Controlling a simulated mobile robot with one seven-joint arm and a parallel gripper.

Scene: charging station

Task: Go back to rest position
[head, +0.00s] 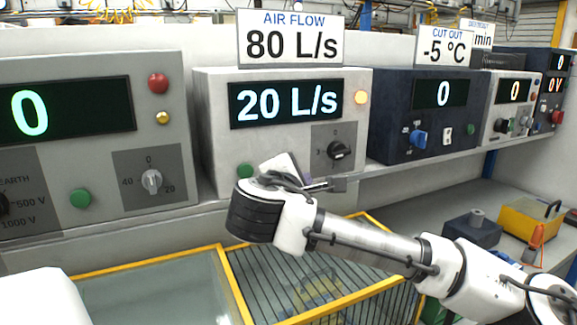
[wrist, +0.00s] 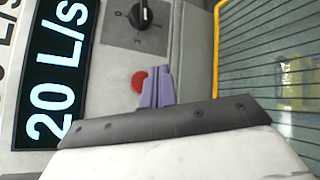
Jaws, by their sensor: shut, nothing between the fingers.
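My gripper (head: 322,187) is in front of the lower part of the air flow unit (head: 215,130). In the wrist view, its purple fingers (wrist: 157,88) are together with nothing between them. They appear beside a red button (wrist: 138,80) on the panel; I cannot tell whether they touch it. The black knob (head: 339,150) is right of the gripper in the head view, and it also shows at the top of the wrist view (wrist: 142,15). The display (head: 286,102) reads 20 L/s, and the sign above (head: 291,37) reads 80 L/s.
A grey unit reading 0 (head: 160,80) stands left, and a dark blue unit (head: 390,105) stands right. A yellow-edged grille (head: 350,295) and pane (head: 150,290) lie below my arm. A yellow box (head: 525,222) sits on the bench at right.

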